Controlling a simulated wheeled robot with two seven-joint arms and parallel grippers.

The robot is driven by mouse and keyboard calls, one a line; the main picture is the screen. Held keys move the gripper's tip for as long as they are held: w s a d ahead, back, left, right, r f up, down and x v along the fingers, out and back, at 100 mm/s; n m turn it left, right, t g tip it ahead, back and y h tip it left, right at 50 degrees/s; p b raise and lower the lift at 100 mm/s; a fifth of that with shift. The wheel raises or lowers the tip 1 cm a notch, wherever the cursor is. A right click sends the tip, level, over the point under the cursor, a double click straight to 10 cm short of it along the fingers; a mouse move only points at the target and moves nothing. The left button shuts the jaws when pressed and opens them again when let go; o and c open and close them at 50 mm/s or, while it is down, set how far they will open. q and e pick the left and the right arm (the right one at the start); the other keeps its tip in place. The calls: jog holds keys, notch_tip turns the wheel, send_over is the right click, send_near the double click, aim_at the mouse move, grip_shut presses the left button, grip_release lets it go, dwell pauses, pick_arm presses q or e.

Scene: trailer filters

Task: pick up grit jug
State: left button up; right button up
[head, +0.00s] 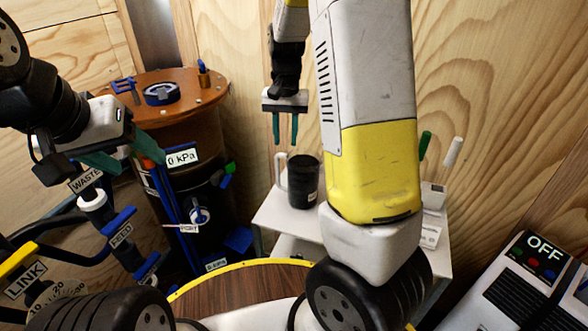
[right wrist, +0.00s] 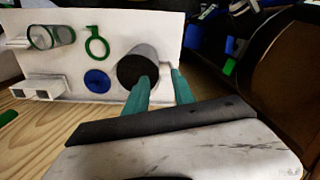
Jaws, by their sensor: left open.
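The grit jug appears to be the dark cylindrical jug (head: 304,182) with a pale handle on its left, upright on a small white table (head: 272,213). In the right wrist view the dark jug (right wrist: 137,62) lies beyond the fingertips, which overlap its lower right edge. My right gripper (head: 285,140) is open and empty, pointing down above the jug and slightly left of it, apparently not touching. My left gripper (head: 125,155) is open beside the brown drum, near the WASTE label. My right arm hides part of the table.
A brown drum (head: 145,115) with a 0 kPa display stands left of the table. Hoses with labelled blue handles are at far left. A glass jar (right wrist: 50,36), green ring (right wrist: 97,44) and blue disc (right wrist: 97,80) share the white table. An OFF machine (head: 520,285) stands at lower right.

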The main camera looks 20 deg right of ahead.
aim_at(288, 171)
jog(key=shift+w+d+f, duration=0.15)
jog(key=shift+f, duration=0.3)
jog(key=shift+w+d+f, duration=0.1)
jog(key=shift+f, duration=0.3)
notch_tip(288, 171, down, 12)
jog(key=shift+d+r, duration=0.1)
jog(key=shift+r, duration=0.05)
jog(key=shift+c, duration=0.2)
grip_shut()
jog(key=shift+r, duration=0.1)
dwell(0.8)
